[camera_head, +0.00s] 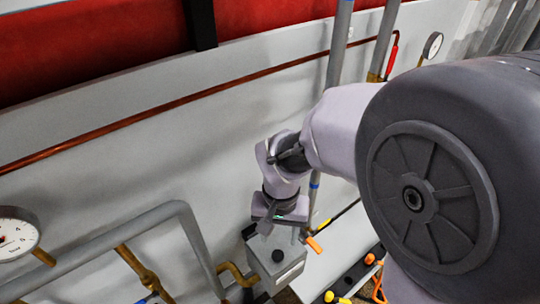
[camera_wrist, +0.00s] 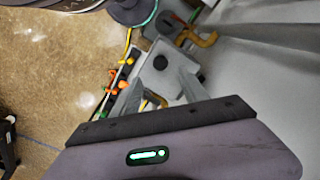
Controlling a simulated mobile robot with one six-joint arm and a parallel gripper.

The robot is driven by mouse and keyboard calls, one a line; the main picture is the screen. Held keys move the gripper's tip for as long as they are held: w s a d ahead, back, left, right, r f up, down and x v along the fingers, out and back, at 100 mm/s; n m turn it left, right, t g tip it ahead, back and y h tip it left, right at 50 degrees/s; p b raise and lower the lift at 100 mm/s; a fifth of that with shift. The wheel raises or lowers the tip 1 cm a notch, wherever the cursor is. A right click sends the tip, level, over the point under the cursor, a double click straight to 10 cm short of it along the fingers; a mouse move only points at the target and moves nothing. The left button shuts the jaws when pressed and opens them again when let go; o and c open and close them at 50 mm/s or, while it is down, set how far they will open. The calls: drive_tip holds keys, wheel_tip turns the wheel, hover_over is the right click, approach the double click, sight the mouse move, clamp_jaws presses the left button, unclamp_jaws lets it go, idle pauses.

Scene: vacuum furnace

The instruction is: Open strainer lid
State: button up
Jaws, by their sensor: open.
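A grey box with a flat lid (camera_head: 290,265) and a round black knob (camera_head: 278,255) stands low against the wall in the head view; I take it for the strainer. It also shows in the wrist view, with its black knob (camera_wrist: 160,62) beyond my fingers. My gripper (camera_head: 281,231) is above the box, pointing down. In the wrist view my gripper (camera_wrist: 158,80) is open and empty, with its two grey fingers apart. The fingers look clear of the knob, but the exact gap is hard to tell. The lid looks closed.
Pipes (camera_head: 185,215) and a pressure gauge (camera_head: 15,235) are at the left. Vertical pipes (camera_head: 340,45) rise behind my arm. An orange handle (camera_head: 314,244) is right beside the box. Orange and yellow fittings (camera_head: 372,262) lie lower right. Open floor (camera_wrist: 50,80) shows left in the wrist view.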

sight(278, 255)
wheel_tip(278, 255, down, 10)
drive_tip(key=shift+r+b, duration=0.1)
drive_tip(key=shift+b, duration=0.75)
clamp_jaws()
idle(0.7)
